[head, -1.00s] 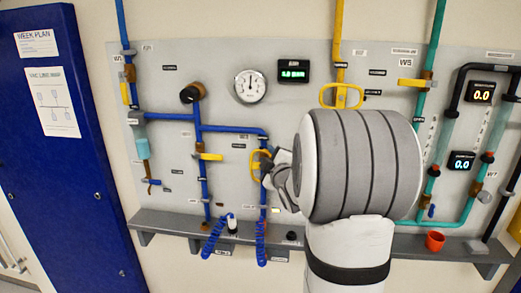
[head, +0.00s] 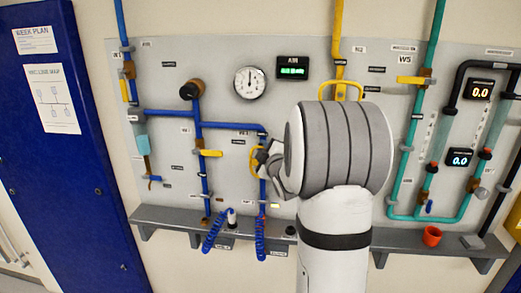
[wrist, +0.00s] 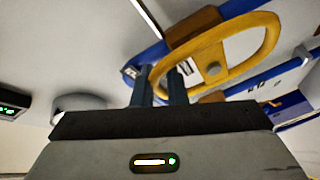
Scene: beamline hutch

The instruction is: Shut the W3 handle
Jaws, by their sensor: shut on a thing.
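A yellow oval loop handle (head: 253,161) sits on a vertical blue pipe of the wall panel, left of my arm in the head view. I take it for the W3 handle, but its label is too small to read. In the wrist view the same yellow loop (wrist: 262,50) fills the upper middle, with a round hub on a blue pipe. My gripper (head: 264,160) is at the loop's right side in the head view. In the wrist view my gripper (wrist: 160,82) has its two dark fingers on either side of the loop's near-left rim, shut on it. My arm hides part of the panel.
A second yellow loop handle (head: 351,89) is on the yellow pipe above my arm. Straight yellow levers (head: 210,153) sit on other pipes.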

